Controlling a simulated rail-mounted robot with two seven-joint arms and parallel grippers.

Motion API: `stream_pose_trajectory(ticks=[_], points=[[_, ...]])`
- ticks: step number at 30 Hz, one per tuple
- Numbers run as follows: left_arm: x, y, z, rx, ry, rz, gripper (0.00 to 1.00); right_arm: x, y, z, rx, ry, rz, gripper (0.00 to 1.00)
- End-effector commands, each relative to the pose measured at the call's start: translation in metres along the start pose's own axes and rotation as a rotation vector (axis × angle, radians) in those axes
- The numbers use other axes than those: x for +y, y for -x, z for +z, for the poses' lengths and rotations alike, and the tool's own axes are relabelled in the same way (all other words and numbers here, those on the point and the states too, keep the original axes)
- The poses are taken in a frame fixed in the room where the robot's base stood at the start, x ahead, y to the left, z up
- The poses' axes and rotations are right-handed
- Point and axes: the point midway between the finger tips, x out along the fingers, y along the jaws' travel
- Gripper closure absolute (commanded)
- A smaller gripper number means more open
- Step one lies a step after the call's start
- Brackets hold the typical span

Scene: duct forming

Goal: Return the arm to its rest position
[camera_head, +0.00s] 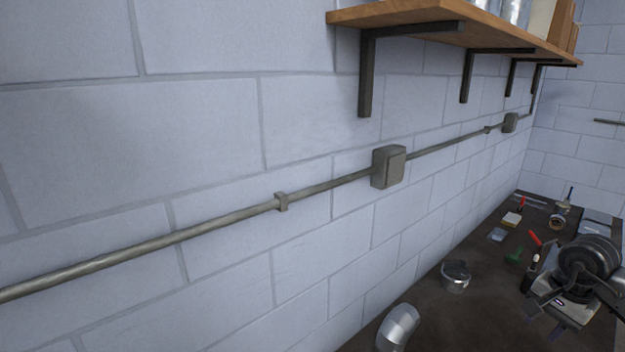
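My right gripper (543,318) is at the lower right, above the dark workbench (440,330). Its dark fingers appear apart, with bare bench showing between them, and I see nothing held. The black rounded wrist of my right arm (588,262) is just behind it. A shiny metal duct piece (398,328) lies on the bench at the bottom edge, left of the gripper and apart from it. A short round metal piece (455,276) stands farther back. My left arm and gripper are not in view.
A grey block wall (180,130) fills the left, with a conduit (230,217) and a junction box (389,167). A wooden shelf (400,14) on brackets juts out above. Red-handled tools (534,239), a green item (513,257) and a tape roll (557,221) lie farther back.

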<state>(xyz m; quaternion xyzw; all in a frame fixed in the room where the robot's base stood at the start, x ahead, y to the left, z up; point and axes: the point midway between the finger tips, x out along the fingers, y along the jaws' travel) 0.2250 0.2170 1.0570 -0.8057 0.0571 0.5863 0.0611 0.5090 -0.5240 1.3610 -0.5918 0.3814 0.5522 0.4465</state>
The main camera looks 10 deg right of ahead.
Motion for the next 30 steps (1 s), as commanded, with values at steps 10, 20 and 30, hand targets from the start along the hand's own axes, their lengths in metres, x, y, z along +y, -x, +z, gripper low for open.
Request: stream_pose_trajectory(ticks=[10, 20, 30], points=[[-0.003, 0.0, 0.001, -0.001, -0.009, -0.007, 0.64, -0.101, 0.037, 0.017, -0.262, -0.49, -0.636, 0.64], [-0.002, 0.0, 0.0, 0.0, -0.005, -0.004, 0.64, -0.159, 0.159, 0.068, -1.023, -0.844, -1.145, 0.64], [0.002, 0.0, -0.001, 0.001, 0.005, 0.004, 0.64, -0.132, 0.298, 0.092, -2.138, -1.11, -1.27, 0.64]])
